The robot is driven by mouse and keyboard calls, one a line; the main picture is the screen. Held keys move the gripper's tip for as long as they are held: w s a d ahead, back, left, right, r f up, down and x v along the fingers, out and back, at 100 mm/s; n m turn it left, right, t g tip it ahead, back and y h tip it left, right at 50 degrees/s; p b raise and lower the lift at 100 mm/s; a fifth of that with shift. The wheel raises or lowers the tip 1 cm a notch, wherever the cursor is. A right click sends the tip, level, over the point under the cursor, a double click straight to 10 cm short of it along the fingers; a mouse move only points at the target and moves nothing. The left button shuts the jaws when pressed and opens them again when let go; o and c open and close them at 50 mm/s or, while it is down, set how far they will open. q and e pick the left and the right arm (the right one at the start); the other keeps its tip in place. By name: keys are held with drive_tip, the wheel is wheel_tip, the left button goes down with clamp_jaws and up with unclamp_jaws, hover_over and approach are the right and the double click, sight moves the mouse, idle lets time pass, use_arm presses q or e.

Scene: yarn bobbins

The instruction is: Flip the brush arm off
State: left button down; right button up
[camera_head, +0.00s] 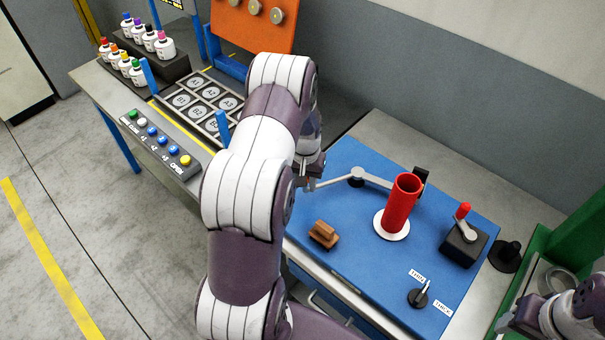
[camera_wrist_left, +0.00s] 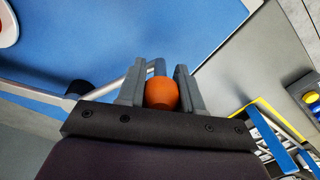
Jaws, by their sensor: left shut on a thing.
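The brush arm (camera_head: 376,181) is a thin grey lever on a dark round pivot (camera_head: 356,176) at the back of the blue board. Its right end reaches a black block (camera_head: 421,179) beside the red bobbin (camera_head: 402,200). Its left end runs to my left gripper (camera_head: 312,184). In the left wrist view, my left gripper (camera_wrist_left: 160,88) is shut on an orange knob (camera_wrist_left: 161,93) at the lever's end. The knob is mostly hidden in the head view. Part of my right arm shows at the lower right; its fingers are not clear.
A wooden block (camera_head: 323,234), a red-handled lever (camera_head: 463,221) and a thin/thick knob (camera_head: 419,297) sit on the blue board (camera_head: 360,255). A button panel (camera_head: 160,143) and several bottles stand on the left table. A grey wall is behind.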

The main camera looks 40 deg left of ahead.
use_arm(q)
drive_tip(key=shift+s+d+r+n, duration=0.1)
drive_tip(key=shift+s+d+n, duration=0.15)
drive_tip(key=shift+d+n, duration=0.3)
drive_tip(key=shift+s+d+f+n, duration=0.1)
drive_tip(key=shift+s+d+n, duration=0.25)
drive_tip(key=shift+d, duration=0.35)
drive_tip(key=shift+s+d+r+n, duration=0.1)
drive_tip(key=shift+s+d+n, duration=0.1)
drive_tip(key=shift+d+n, duration=0.4)
drive_tip(key=shift+s+d+n+p, duration=0.2)
drive_tip(key=shift+d+n, duration=0.35)
drive_tip(key=shift+d, duration=0.25)
drive_tip(key=shift+s+d+n+p, duration=0.1)
drive_tip(key=shift+d+n+p, duration=0.05)
drive_tip(key=shift+d+n, duration=0.55)
drive_tip(key=shift+d, duration=0.2)
drive_tip(key=c, duration=0.7)
unclamp_jaws()
drive_tip(key=shift+c, duration=0.2)
drive_tip(key=shift+d, duration=0.2)
wheel_tip(320, 180, up, 13)
drive_tip(key=b, duration=0.2)
drive_tip(key=shift+f, duration=0.2)
